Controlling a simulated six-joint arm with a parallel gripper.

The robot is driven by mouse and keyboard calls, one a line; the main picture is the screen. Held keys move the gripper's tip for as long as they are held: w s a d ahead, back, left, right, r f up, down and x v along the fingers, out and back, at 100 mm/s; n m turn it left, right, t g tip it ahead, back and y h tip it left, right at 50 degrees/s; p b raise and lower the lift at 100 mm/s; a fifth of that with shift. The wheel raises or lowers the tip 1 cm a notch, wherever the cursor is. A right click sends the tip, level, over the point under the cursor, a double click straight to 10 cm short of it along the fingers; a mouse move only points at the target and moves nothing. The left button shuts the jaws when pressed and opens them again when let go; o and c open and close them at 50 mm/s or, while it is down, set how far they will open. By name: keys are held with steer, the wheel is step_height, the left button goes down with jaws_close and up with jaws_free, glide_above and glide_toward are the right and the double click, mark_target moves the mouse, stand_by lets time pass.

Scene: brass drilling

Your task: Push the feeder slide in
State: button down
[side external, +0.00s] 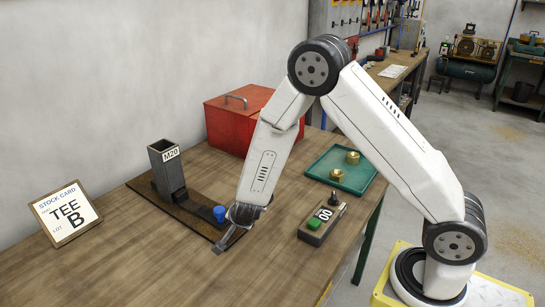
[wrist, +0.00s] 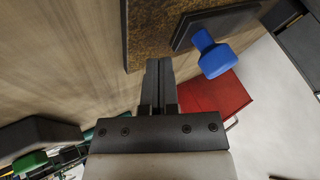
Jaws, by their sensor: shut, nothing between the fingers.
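The feeder stands on a brown base plate (side external: 193,222), with a dark upright hopper (side external: 167,170) marked M20 at its far end. Its slide, a dark bar (wrist: 212,27), ends in a blue knob (side external: 219,213) on the side toward my arm. The knob (wrist: 216,57) also shows in the wrist view, to the right of and just beyond my fingertips. My gripper (side external: 222,246) is shut and empty, low near the plate's front end. The fingers (wrist: 158,68) appear beside the knob with a gap between. I cannot tell their exact height above the plate.
A control box (side external: 315,226) with a green button lies right of my gripper. A green tray (side external: 342,184) with brass parts, a red toolbox (side external: 238,120) and a stock card (side external: 66,213) are also on the bench (side external: 150,265). The front left of the bench is clear.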

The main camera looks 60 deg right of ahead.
mark_target(210, 210)
steer(key=shift+w+a, duration=0.15)
steer(key=shift+w, duration=0.6)
steer(key=shift+w+a, duration=0.15)
steer(key=shift+w, duration=0.55)
steer(key=shift+w, duration=0.15)
steer(key=shift+w+r, duration=0.1)
steer(key=shift+w, duration=4.95)
steer(key=shift+s, duration=0.1)
steer(key=shift+s+d, duration=0.15)
steer(key=shift+s, duration=0.6)
steer(key=shift+s+d, duration=0.15)
steer(key=shift+s, duration=0.6)
steer(key=v, duration=0.4)
steer(key=s+v, duration=0.1)
steer(key=v, duration=0.3)
steer(key=shift+d+f, duration=0.15)
steer(key=shift+f, duration=0.1)
steer(key=shift+v, duration=1.2)
